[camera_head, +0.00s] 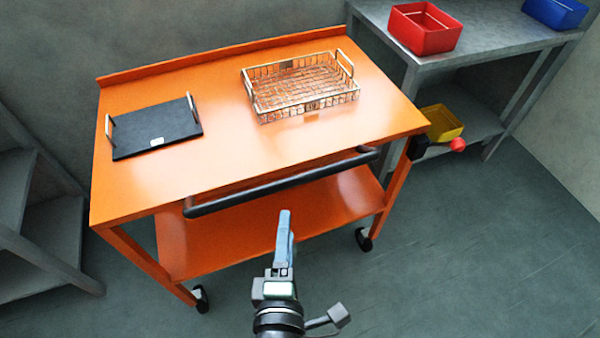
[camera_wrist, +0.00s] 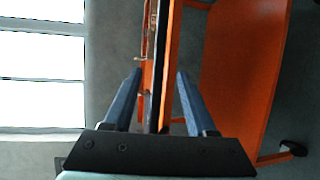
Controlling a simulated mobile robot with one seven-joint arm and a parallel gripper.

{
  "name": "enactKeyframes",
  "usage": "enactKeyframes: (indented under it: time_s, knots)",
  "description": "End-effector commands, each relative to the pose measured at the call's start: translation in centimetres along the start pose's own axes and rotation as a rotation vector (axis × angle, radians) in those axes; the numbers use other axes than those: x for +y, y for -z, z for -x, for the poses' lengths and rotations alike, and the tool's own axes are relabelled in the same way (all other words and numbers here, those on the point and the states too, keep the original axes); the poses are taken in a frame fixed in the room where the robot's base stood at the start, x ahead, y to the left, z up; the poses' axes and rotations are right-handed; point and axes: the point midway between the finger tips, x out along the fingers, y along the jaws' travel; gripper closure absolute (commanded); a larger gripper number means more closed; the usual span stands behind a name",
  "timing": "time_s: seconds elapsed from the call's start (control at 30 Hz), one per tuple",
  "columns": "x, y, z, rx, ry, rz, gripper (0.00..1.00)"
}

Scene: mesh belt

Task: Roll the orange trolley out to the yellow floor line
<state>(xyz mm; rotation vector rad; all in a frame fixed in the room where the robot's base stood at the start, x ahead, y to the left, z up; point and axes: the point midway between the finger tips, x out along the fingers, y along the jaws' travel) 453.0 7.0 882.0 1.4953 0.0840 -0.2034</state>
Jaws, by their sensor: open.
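The orange trolley (camera_head: 240,153) stands against the back wall, with a top shelf, a lower shelf (camera_head: 260,228) and black castors. A black push handle (camera_head: 283,183) runs along its near side. My gripper (camera_head: 285,222) is in front of the handle in the head view, apart from it as far as I can tell. In the wrist view my gripper (camera_wrist: 160,75) is open, with the edge-on orange top and the dark handle (camera_wrist: 160,70) showing between the fingers. Nothing is held. The yellow floor line is not in view.
A black tray (camera_head: 155,130) and a wire basket (camera_head: 300,85) sit on the trolley top. A grey bench (camera_head: 480,45) with red, blue and yellow bins stands right; grey shelving (camera_head: 40,220) stands left. The front-right floor is clear.

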Motion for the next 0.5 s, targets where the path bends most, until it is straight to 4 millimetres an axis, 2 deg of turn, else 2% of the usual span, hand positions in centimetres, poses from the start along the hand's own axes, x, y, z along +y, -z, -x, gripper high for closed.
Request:
enactKeyframes:
  time_s: [0.17, 0.5]
  knots:
    - [0.0, 0.0, -1.8, -0.001, -0.002, 0.002, 0.43]
    - [0.1, -0.1, -7.8, -0.002, -0.004, -0.002, 0.43]
